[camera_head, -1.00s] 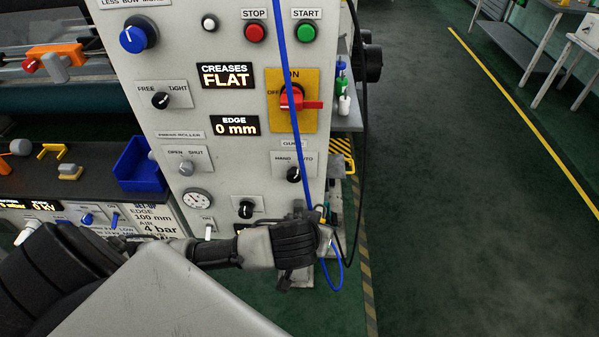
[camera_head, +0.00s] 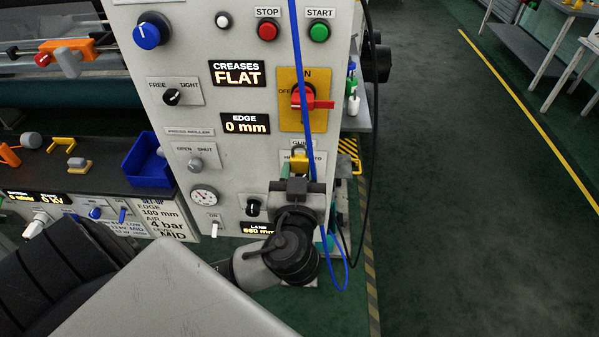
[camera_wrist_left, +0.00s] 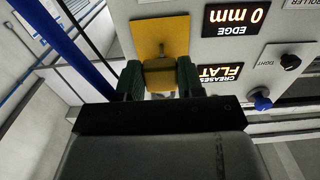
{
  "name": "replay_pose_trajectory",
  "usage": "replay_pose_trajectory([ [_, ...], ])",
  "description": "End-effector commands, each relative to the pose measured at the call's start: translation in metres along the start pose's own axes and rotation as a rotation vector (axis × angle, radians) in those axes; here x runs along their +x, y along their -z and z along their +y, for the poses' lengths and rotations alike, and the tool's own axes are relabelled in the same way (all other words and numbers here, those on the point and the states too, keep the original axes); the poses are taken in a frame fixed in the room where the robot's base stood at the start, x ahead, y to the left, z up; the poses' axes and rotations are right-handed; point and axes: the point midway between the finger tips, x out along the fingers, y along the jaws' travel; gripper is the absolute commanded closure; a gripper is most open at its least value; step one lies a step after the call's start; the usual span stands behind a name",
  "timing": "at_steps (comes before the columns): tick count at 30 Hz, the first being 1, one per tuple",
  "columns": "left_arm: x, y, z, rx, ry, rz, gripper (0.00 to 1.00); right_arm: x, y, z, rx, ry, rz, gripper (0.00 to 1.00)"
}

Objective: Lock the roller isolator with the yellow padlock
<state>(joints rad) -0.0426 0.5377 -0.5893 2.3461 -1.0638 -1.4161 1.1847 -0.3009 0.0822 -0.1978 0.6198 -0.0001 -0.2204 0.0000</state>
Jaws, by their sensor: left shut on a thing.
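The roller isolator is a yellow plate (camera_head: 291,119) with a red handle (camera_head: 319,104) on the grey panel. The handle lies horizontal, with ON marked above and OFF at left. My left gripper (camera_head: 299,170) is below the plate, shut on the yellow padlock (camera_head: 299,160). In the left wrist view, the padlock (camera_wrist_left: 160,76) sits between the green fingers (camera_wrist_left: 160,82), its shackle toward the yellow plate (camera_wrist_left: 150,35), apparently still apart from it. The handle is hidden there. My right gripper is out of view.
A blue cable (camera_head: 301,75) hangs in front of the panel, across the isolator. Knobs and displays surround it, with STOP (camera_head: 268,30) and START (camera_head: 319,31) buttons above. A blue bin (camera_head: 147,163) stands at left. The green floor at right is open.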

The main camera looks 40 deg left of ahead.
Motion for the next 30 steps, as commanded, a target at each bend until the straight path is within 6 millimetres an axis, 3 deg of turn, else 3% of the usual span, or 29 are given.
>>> replay_pose_trajectory([
  [5, -0.001, -0.004, 0.0, -0.004, 0.001, -0.002, 0.87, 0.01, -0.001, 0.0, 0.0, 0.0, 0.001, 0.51],
  [21, 0.05, -0.001, 0.0, -0.001, 0.001, 0.0, 0.87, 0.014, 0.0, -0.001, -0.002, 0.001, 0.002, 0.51],
  [30, 0.056, -0.001, 0.0, -0.001, -0.001, -0.001, 0.87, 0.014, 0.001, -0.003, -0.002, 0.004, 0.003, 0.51],
])
